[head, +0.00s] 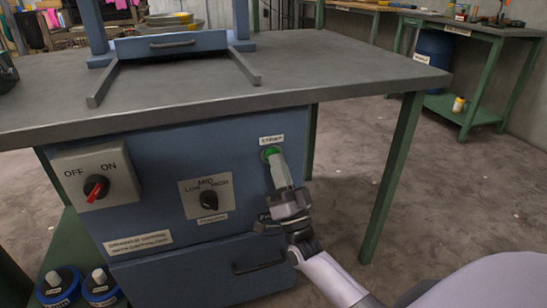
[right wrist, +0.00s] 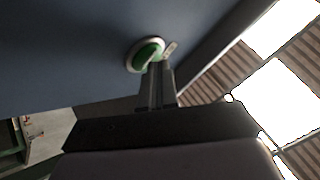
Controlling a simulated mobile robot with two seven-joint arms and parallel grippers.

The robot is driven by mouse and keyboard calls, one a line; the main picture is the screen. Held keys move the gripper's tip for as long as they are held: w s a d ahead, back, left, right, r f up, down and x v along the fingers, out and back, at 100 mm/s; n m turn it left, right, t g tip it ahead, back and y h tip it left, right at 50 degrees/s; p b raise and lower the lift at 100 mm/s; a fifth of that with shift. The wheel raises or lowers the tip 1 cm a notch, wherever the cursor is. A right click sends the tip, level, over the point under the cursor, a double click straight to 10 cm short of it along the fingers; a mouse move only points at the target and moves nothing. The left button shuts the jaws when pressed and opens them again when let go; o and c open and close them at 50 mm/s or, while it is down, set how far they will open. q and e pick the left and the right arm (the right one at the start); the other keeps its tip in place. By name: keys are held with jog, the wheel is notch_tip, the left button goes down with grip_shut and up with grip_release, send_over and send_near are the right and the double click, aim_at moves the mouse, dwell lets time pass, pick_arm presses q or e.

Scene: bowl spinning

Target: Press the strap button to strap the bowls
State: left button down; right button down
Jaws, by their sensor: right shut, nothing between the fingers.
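The green strap button (head: 268,152) sits on the blue cabinet front under a "STRAP" label. My right gripper (head: 277,160) is shut and empty, with its fingertips at the button, covering part of it. In the right wrist view the green button (right wrist: 146,54) in its pale ring shows just past the fingertips (right wrist: 157,68). The fingertips look to be touching or very close to it; I cannot tell whether it is pressed in. Bowls (head: 170,22) are stacked at the back of the tabletop, partly hidden by the blue frame. My left gripper is not in view.
The cabinet also carries a red OFF/ON switch (head: 96,188), a black LOW/MID/HIGH knob (head: 209,200) and a drawer handle (head: 258,266). The grey tabletop (head: 330,72) overhangs above the button. A green table leg (head: 392,175) stands right of my right arm.

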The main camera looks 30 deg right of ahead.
jog(key=shift+s, duration=0.1)
dwell(0.3)
jog(key=shift+s+a+p, duration=0.2)
jog(key=shift+s+p, duration=0.35)
jog(key=shift+s, duration=0.15)
jog(key=s+p, duration=0.1)
jog(key=s, duration=0.1)
jog(key=s+a+p, duration=0.1)
jog(key=s, duration=0.2)
jog(key=shift+a+p, duration=0.1)
jog(key=shift+p, duration=0.25)
dwell(0.5)
